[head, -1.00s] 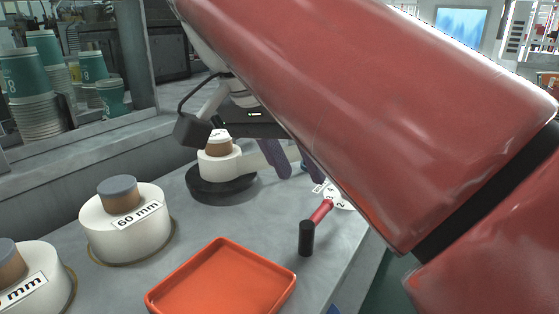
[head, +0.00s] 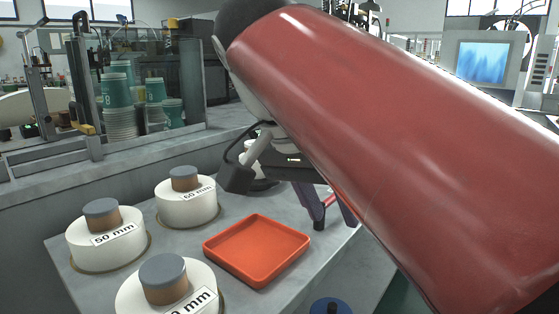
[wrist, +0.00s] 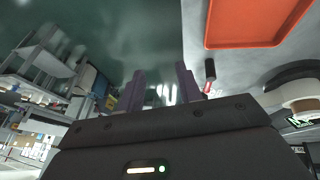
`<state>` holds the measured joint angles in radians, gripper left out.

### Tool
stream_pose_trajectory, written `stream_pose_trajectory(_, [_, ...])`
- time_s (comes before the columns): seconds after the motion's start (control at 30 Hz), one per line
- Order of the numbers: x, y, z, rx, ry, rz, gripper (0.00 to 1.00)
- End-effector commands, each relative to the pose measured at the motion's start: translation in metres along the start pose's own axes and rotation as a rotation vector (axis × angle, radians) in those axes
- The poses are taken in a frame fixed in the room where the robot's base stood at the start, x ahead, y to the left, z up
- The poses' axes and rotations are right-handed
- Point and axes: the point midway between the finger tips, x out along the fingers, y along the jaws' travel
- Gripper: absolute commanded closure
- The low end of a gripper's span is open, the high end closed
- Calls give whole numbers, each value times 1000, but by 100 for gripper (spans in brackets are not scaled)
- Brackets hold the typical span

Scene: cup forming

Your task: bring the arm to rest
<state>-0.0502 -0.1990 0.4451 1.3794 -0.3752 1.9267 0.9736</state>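My red arm crosses the head view from the lower right to the upper middle. My gripper (head: 331,205) hangs over the right part of the grey bench (head: 335,243), fingers pointing down and apart. The wrist view shows the two purple fingers (wrist: 160,92) spread with nothing between them. A red-handled tool with a black end (head: 320,220) stands behind the fingers, partly hidden; it also shows in the wrist view (wrist: 209,72), apart from the fingers.
An orange tray (head: 257,249) lies mid-bench. White discs with plugs, labelled 60 mm (head: 188,207) and 50 mm (head: 106,241), stand left of it; another (head: 168,293) is in front. Stacked green cups (head: 118,92) are behind glass. A blue round object (head: 330,306) is at the bottom edge.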

Motion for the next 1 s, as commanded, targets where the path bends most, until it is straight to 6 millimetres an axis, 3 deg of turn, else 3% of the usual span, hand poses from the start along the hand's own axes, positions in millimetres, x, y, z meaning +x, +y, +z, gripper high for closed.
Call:
stream_pose_trajectory(0.27, [31, 4, 5, -100, 5, -38, 65])
stream_pose_trajectory(0.47, [69, 10, 12, -204, 12, -93, 65])
stream_pose_trajectory(0.67, [129, 26, 28, -334, 30, -197, 65])
stream_pose_trajectory(0.8, [188, 40, 51, -429, 69, -314, 65])
stream_pose_trajectory(0.9, [221, 47, 66, -472, 106, -382, 65])
stream_pose_trajectory(1.0, [242, 50, 77, -497, 138, -426, 65])
